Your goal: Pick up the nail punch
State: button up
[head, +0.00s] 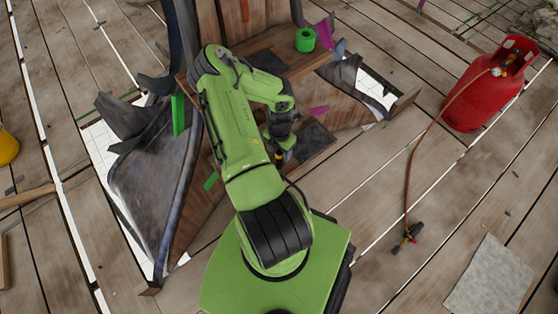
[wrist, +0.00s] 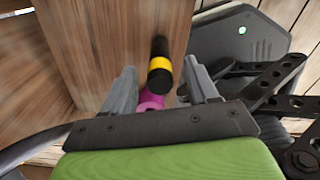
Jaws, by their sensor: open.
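The nail punch (wrist: 160,65) is a short black cylinder with a yellow band, seen in the wrist view against a brown wooden board. My gripper (wrist: 160,88) is open, with one finger on each side of the punch's lower part in that view. I cannot tell whether either finger touches it. In the head view the punch (head: 279,157) is a small dark piece with a yellow-orange band beside my gripper (head: 284,146). The arm hides part of the area around it.
A wooden framework with torn dark sheeting (head: 150,185) surrounds the arm. A green tape roll (head: 305,40) sits on an upper board. A red gas cylinder (head: 490,85) with a hose and torch (head: 407,238) is at right. A magenta piece (wrist: 150,100) shows between my fingers.

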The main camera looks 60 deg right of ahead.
aim_at(279, 159)
notch_tip(279, 159, down, 4)
jog(key=shift+r+b, duration=0.25)
jog(key=shift+b, duration=0.3)
jog(key=shift+r, duration=0.15)
grip_shut()
jog(key=shift+r, duration=0.15)
